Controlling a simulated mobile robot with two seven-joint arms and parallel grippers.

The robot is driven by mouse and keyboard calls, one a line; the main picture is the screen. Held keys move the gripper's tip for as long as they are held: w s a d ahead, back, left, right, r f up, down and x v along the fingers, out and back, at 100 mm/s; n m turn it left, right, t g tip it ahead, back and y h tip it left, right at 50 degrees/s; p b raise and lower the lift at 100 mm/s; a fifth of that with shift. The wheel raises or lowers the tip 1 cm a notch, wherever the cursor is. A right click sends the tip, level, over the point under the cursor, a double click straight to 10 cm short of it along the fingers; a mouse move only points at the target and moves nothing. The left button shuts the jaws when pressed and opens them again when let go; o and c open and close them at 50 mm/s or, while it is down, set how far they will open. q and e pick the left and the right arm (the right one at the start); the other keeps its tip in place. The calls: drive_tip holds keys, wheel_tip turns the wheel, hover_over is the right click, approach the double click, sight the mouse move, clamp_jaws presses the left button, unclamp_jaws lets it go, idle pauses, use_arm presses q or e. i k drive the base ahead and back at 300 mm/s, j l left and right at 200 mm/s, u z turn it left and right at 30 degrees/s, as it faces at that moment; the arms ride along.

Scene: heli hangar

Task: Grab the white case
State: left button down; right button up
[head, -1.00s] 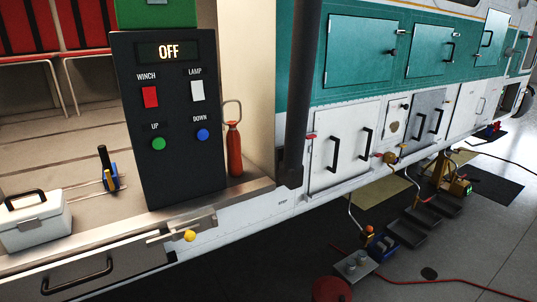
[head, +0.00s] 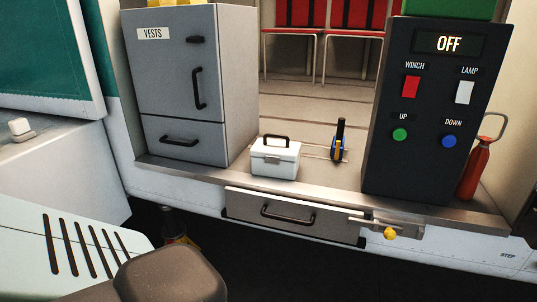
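The white case (head: 275,159) sits upright on the metal floor of the helicopter's doorway, near its front edge. It has a black handle on top and a latch on its front. It stands between the grey vests cabinet and the dark control panel. Neither of my grippers shows in the head view. A pale slotted part with a dark rounded end at the lower left looks like part of my own arm, well short of the case.
The vests cabinet (head: 198,85) stands left of the case, the control panel (head: 427,115) right. A blue and black tool (head: 339,143) stands behind. A red cylinder (head: 475,168) stands at right.

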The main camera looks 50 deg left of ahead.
sight(277, 159)
drive_tip(key=u, duration=1.45)
